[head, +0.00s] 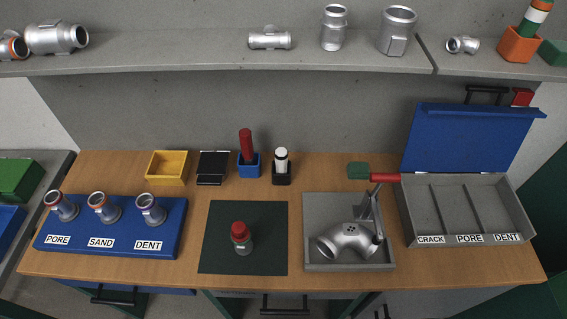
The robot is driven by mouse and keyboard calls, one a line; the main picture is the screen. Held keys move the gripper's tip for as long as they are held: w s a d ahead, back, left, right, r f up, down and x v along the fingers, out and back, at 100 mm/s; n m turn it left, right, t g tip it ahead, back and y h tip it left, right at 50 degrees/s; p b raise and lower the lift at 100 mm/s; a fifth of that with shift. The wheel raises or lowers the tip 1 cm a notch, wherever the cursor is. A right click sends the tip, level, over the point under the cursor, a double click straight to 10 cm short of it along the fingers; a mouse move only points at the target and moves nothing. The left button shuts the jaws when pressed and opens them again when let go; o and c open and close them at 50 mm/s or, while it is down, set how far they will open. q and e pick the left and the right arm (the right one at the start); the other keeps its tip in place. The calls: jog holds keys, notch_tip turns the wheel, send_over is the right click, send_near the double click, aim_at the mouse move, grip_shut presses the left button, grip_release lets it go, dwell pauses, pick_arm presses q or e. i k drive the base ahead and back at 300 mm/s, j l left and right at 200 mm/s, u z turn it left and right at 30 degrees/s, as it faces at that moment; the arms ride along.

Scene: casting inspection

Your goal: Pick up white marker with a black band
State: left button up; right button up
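A white marker with a black band (282,158) stands upright in a small black holder (282,178) near the back of the wooden bench. Its lower part is hidden in the holder. Neither of my grippers shows in the head view.
A red marker (246,143) stands in a blue holder (249,169) just left of it. A yellow bin (167,168) and a black box (212,168) lie further left. A red-capped bottle (242,238) stands on the dark mat (221,222). A grey tray (316,205) holds a casting (349,241). A shelf (200,56) overhangs behind.

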aim_at(281, 154)
jog(key=k+l, duration=0.1)
jog(key=l, duration=0.4)
jog(key=k+l, duration=0.1)
jog(key=l, duration=0.45)
jog(key=k+l, duration=0.1)
jog(key=l, duration=0.4)
